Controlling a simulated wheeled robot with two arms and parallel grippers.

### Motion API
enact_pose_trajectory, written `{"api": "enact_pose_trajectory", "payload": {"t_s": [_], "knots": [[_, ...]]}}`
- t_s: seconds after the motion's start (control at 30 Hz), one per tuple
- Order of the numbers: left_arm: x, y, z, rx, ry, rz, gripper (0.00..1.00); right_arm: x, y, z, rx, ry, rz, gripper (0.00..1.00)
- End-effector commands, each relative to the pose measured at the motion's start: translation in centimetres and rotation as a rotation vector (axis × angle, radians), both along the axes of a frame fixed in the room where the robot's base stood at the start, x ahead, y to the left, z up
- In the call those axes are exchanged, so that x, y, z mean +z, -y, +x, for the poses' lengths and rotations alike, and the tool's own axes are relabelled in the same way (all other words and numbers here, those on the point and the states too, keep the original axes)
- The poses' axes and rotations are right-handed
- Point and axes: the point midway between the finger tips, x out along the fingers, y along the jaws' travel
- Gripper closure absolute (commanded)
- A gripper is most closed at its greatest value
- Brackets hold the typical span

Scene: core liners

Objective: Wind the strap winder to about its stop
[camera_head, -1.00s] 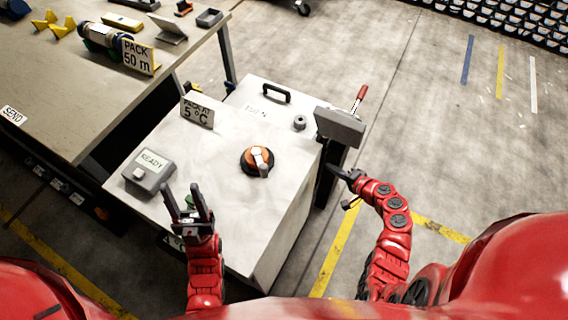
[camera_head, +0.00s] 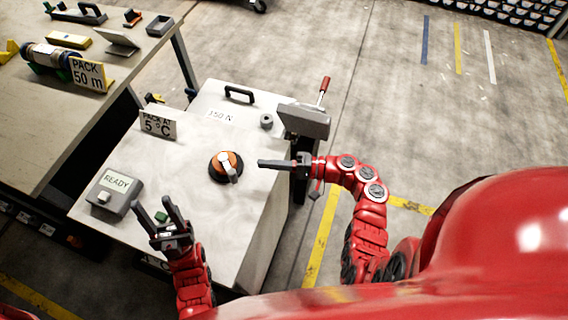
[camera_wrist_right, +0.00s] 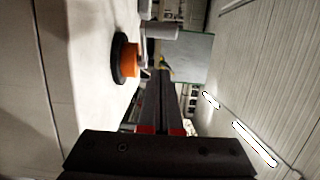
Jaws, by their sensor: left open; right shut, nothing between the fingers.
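A grey block with a red-handled lever (camera_head: 323,91), which may be the strap winder, stands at the right edge of the white cabinet (camera_head: 195,190). An orange knob with a pale pointer (camera_head: 227,166) sits on the cabinet top. My right gripper (camera_head: 262,164) is shut and empty. It points left over the cabinet top, just right of the orange knob, apart from it in the head view. In the right wrist view the knob (camera_wrist_right: 131,60) is left of the shut fingers (camera_wrist_right: 162,75). My left gripper (camera_head: 152,202) is open and empty near the cabinet's front left corner.
A READY box (camera_head: 114,190) and a green button (camera_head: 161,216) lie near my left gripper. A "PACK AT 5 °C" sign (camera_head: 158,124), a black handle (camera_head: 240,94) and a grey cylinder (camera_head: 266,121) stand farther back. A table (camera_head: 40,140) is at left. The floor at right is clear.

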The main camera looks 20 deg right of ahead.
Motion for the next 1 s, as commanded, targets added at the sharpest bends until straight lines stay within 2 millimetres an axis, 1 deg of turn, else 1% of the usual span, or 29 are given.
{"api": "enact_pose_trajectory", "payload": {"t_s": [0.03, 0.1, 0.2, 0.33, 0.5, 0.87, 1.0], "knots": [[0.1, 0.0, 0.0, 0.000, 0.000, 0.000, 0.50, 0.1, -1.1, 0.3, 0.005, 0.000, 0.001, 1.00], [0.1, 0.0, 0.0, 0.000, 0.000, 0.000, 0.50, 0.1, -2.4, 0.8, 0.002, 0.000, 0.000, 1.00], [1.0, 0.0, 0.0, 0.000, 0.000, 0.000, 0.50, 0.3, -3.8, -0.1, 0.002, -0.002, 0.001, 1.00], [1.3, 0.0, 0.0, 0.000, 0.000, 0.000, 0.50, 0.1, -5.0, -0.7, 0.002, -0.003, 0.002, 1.00], [1.4, 0.0, 0.0, 0.000, 0.000, 0.000, 0.50, 0.0, -5.6, -1.0, -0.001, -0.002, 0.001, 1.00], [1.3, 0.0, 0.0, 0.000, 0.000, 0.000, 0.50, 0.0, -5.6, -0.9, -0.004, -0.001, -0.001, 1.00], [1.1, 0.0, 0.0, 0.000, 0.000, 0.000, 0.50, -0.1, -5.8, -0.5, -0.026, 0.000, -0.001, 1.00]]}}
